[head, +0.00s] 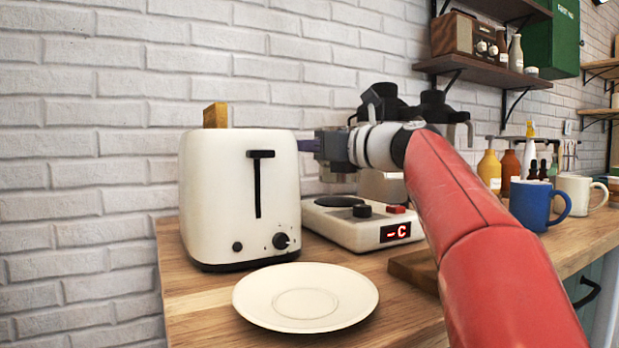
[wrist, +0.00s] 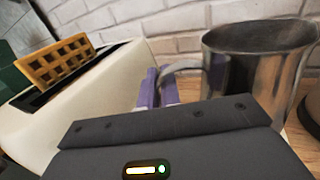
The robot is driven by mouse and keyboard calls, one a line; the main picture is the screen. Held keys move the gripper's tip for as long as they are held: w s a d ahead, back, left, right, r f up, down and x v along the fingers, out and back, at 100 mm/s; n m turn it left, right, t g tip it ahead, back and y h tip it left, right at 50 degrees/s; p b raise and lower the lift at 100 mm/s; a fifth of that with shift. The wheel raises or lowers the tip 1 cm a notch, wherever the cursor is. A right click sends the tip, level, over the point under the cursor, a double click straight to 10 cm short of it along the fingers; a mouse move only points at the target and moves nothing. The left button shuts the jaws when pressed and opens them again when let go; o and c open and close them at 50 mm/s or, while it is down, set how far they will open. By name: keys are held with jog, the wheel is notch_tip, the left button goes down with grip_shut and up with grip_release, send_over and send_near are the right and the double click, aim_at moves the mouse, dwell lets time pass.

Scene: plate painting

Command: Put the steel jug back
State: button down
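The steel jug (wrist: 258,65) is a shiny open-topped metal cup at the right of the wrist view. It looks upright, and its handle (wrist: 182,66) curves left to my gripper's purple fingertips (wrist: 158,88). The fingers are close together, with the handle between them. The lower part of the jug is hidden behind my gripper's dark body.
The white toaster (head: 238,200) with a waffle (head: 215,115) stands close on the left. A hot plate unit (head: 360,230) is below my arm. A white plate (head: 305,297) lies in front. A blue mug (head: 533,206) and bottles stand right. The brick wall is close behind.

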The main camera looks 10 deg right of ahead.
jog(key=shift+f+b, duration=0.75)
jog(key=shift+f, duration=1.1)
jog(key=shift+f, duration=0.2)
jog(key=c, duration=1.6)
grip_release()
jog(key=shift+r, duration=0.2)
jog(key=v, duration=1.2)
